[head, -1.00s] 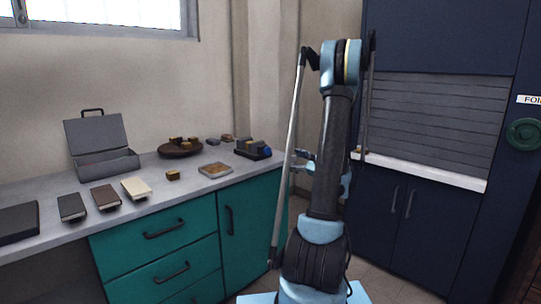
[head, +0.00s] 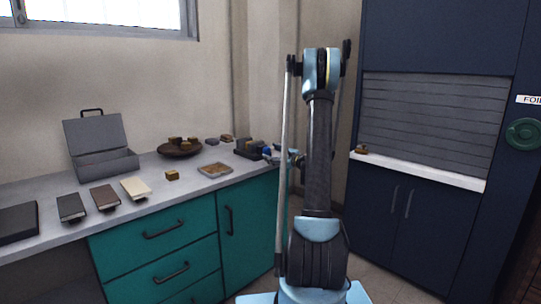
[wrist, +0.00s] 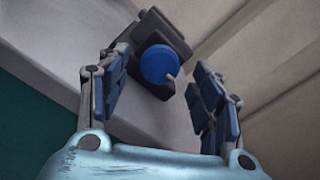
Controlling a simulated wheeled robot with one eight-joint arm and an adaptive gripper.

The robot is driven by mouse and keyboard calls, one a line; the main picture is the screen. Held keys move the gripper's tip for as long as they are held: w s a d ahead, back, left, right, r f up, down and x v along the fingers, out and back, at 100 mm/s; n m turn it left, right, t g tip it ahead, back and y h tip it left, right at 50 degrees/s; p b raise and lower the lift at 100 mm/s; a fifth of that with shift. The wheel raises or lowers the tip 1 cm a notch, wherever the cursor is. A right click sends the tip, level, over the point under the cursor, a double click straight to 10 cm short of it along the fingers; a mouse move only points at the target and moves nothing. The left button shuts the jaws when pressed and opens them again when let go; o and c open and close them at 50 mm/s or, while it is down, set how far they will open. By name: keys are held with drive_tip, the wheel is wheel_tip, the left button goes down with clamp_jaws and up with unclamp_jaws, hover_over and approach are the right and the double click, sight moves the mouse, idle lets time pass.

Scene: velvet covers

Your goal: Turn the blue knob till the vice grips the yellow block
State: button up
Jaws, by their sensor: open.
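The dark vice (head: 246,150) stands at the right end of the grey counter. Its blue knob (head: 267,150) faces right, toward my arm. In the wrist view the round blue knob (wrist: 157,64) has a small pale mark at its lower right, and the dark vice body (wrist: 163,30) lies behind it. My gripper (wrist: 157,76) is open, with one finger on each side of the knob and visible gaps to it. In the head view my gripper (head: 280,156) is small and partly hidden by my arm. The yellow block is too small to make out clearly in the vice.
On the counter (head: 150,205) are a brown bowl (head: 178,150) of blocks, a shallow tray (head: 215,170), a small block (head: 172,175), several book-like items and an open grey box (head: 105,163). Teal drawers stand below. A small item (head: 361,150) sits on the right-hand ledge.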

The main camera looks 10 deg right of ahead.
sight(266, 151)
drive_tip(key=shift+x, duration=1.45)
drive_tip(key=c, duration=1.1)
drive_tip(key=shift+n, duration=0.6)
drive_tip(key=o, duration=1.1)
